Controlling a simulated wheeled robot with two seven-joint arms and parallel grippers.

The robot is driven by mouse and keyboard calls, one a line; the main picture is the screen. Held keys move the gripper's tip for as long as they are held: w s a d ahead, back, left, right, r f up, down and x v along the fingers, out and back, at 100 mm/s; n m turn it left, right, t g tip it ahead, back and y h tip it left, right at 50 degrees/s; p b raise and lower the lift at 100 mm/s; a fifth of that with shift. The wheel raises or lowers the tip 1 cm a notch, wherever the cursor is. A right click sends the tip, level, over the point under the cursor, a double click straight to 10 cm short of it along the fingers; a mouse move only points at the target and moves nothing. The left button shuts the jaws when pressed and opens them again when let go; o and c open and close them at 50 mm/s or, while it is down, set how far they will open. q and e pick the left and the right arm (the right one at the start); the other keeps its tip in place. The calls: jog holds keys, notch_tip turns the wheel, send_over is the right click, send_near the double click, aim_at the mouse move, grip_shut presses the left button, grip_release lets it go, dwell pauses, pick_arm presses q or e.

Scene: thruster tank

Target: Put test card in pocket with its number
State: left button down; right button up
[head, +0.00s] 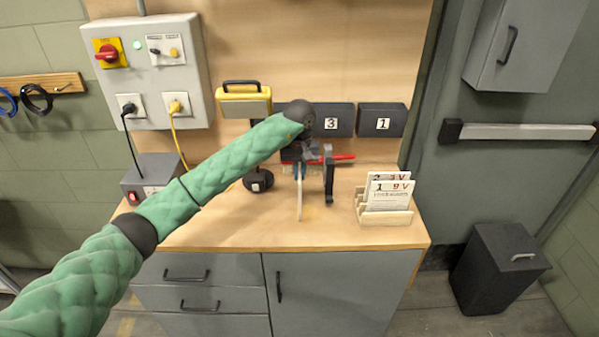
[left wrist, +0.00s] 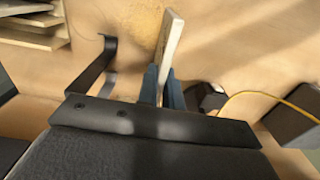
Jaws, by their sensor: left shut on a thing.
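My left gripper (head: 300,168) is above the workbench, below the wall pockets. It also shows in the left wrist view (left wrist: 163,88). Its blue fingers are shut on a thin pale test card (head: 299,203), seen nearly edge-on. The card also shows in the left wrist view (left wrist: 170,42); its number cannot be read. The dark pocket marked 3 (head: 343,122) is on the back board behind my wrist. The pocket marked 1 (head: 383,131) is to its right. Another dark pocket is mostly hidden behind my left arm. My right gripper is out of view.
A wooden rack (head: 386,217) holds further cards on the right of the bench (head: 235,236). A black bracket (head: 329,180) and a red rod (head: 340,157) are close to my gripper. A yellow meter (head: 243,104) and a grey power box (head: 152,175) are left.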

pick_arm(q)
jog(key=c, duration=1.6)
grip_release()
jog(key=shift+o, duration=0.2)
